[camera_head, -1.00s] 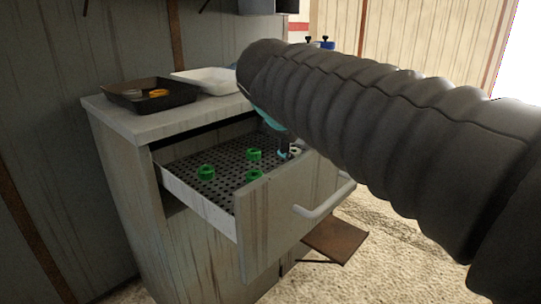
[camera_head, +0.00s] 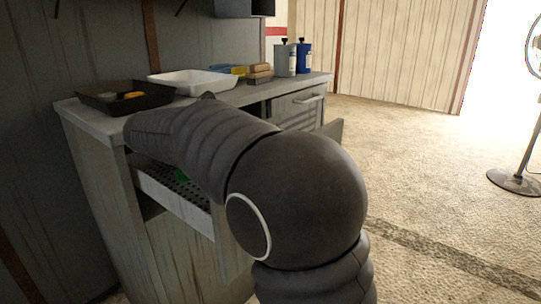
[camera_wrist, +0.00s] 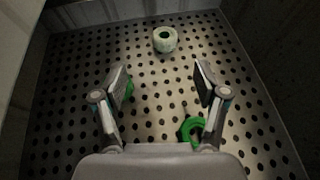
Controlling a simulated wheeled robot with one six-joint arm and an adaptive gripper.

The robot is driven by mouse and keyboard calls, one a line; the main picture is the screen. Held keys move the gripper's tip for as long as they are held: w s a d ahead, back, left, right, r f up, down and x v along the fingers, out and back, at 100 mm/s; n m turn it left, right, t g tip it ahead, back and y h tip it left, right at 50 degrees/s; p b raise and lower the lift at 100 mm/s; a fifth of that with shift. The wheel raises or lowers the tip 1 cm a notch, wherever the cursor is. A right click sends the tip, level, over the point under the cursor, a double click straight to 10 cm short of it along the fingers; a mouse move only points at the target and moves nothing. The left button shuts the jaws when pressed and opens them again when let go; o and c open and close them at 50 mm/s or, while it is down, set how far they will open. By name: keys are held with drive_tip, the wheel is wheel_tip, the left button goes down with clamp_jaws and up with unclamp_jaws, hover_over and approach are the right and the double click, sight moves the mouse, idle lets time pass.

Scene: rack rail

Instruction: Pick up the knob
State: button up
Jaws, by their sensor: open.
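In the wrist view a pale, round, ring-like piece (camera_wrist: 165,39) with a dark centre lies on the drawer's perforated floor (camera_wrist: 150,120), beyond my fingertips. A green piece (camera_wrist: 129,88) is partly hidden behind my left finger. A green ring-shaped piece (camera_wrist: 191,128) lies beside my right finger, partly covered by it. I cannot tell which piece is the knob. My gripper (camera_wrist: 161,78) is open over the drawer floor, with nothing between its fingers. In the head view my arm hides the gripper and most of the drawer (camera_head: 172,193); one green piece (camera_head: 182,175) shows.
On the cabinet top (camera_head: 90,117) are a black tray (camera_head: 110,101) with small parts, a white tray (camera_head: 190,80) and bottles (camera_head: 304,57). Drawer walls surround my gripper. A second drawer (camera_head: 297,105) stands further right. A fan (camera_head: 515,183) stands at the far right.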

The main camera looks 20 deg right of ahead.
drive_tip(key=x, duration=0.6)
drive_tip(key=shift+d, duration=0.1)
drive_tip(key=x, duration=0.3)
drive_tip(key=b+x, duration=0.1)
drive_tip(key=x, duration=0.1)
drive_tip(key=shift+s+d+f, duration=0.15)
drive_tip(key=shift+s, duration=0.15)
drive_tip(key=c, duration=1.2)
